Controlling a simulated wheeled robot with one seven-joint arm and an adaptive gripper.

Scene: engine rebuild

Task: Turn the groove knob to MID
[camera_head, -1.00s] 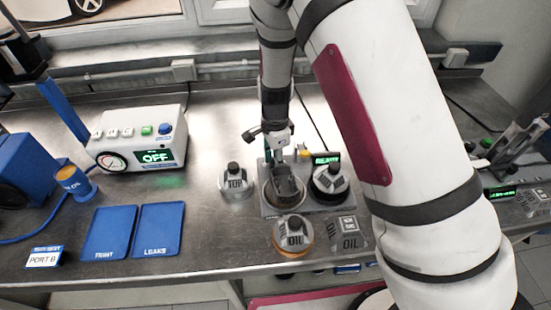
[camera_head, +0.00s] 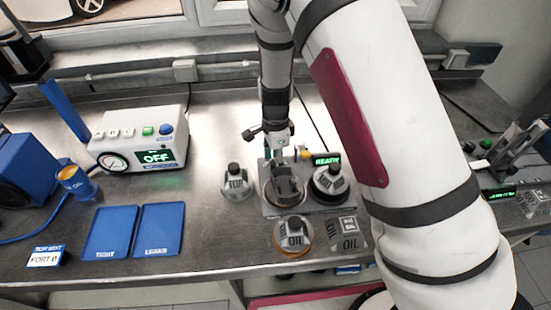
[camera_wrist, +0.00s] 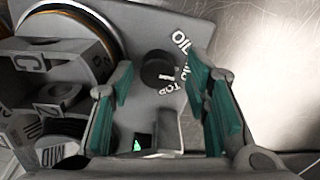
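The groove knob (camera_wrist: 155,67) is a small black round knob with a white pointer, on a grey plate in the wrist view. Lettering beside it reads OIL and TOP; the MID label between them is partly covered by a finger. The pointer faces the lettering, but I cannot tell exactly which label it marks. My gripper (camera_wrist: 160,80) is open, with teal pads on either side of the knob and a gap to each. I see no contact. In the head view my gripper (camera_head: 281,154) is over the grey machine (camera_head: 308,208); the knob is hidden there.
Ring holders marked TOP (camera_head: 236,182) and OIL (camera_head: 292,238) stand by the machine. Its green display (camera_head: 326,160) is lit. Blue trays (camera_head: 108,230) and a tester reading OFF (camera_head: 145,140) are at left.

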